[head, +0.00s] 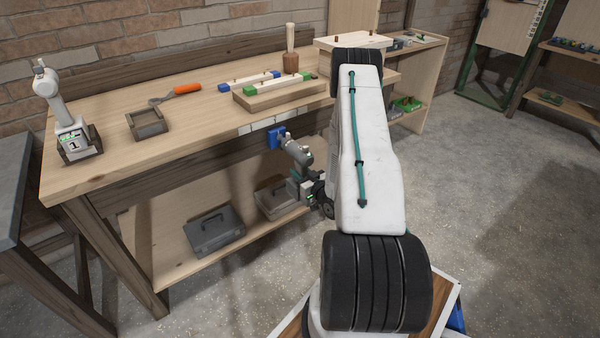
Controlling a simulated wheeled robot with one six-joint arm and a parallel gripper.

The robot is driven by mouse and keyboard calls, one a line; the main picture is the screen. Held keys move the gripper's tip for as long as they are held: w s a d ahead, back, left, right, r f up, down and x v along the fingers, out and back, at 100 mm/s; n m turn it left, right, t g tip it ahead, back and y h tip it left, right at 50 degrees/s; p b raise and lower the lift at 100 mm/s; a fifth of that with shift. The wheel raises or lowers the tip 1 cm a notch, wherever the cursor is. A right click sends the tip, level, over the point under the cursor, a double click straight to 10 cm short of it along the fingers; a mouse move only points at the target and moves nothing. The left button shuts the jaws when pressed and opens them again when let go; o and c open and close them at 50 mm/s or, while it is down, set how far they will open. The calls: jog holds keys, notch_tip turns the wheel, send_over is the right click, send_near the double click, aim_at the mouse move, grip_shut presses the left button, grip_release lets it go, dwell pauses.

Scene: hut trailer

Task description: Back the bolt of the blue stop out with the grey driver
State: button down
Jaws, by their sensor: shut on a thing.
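The blue stop (276,138) is a small blue block on the front edge of the workbench (100,170). The grey driver (299,152) is in front of it, its nose pointing up and left at the stop. The nose is at or very close to the stop; I cannot tell whether it touches the bolt. The bolt itself is hidden or too small to see. My gripper (319,192) is shut on the grey driver near its lower end. My arm hides part of the gripper.
A second, white driver (52,105) stands in a dark holder at the left of the bench top. Grey cases (214,230) sit on the lower shelf.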

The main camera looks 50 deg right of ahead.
jog(key=shift+d+r, duration=0.1)
jog(key=shift+r, duration=0.2)
dwell(0.4)
jog(key=shift+s+a+f, duration=0.2)
jog(key=shift+s+a, duration=0.05)
jog(key=shift+s, duration=0.3)
dwell(0.7)
jog(key=shift+w+d, duration=0.1)
jog(key=shift+w, duration=0.2)
dwell(1.1)
jog(key=shift+s, duration=0.1)
jog(key=shift+v, duration=1.4)
jog(key=s+d, duration=0.5)
jog(key=d, duration=0.1)
jog(key=shift+s, duration=0.25)
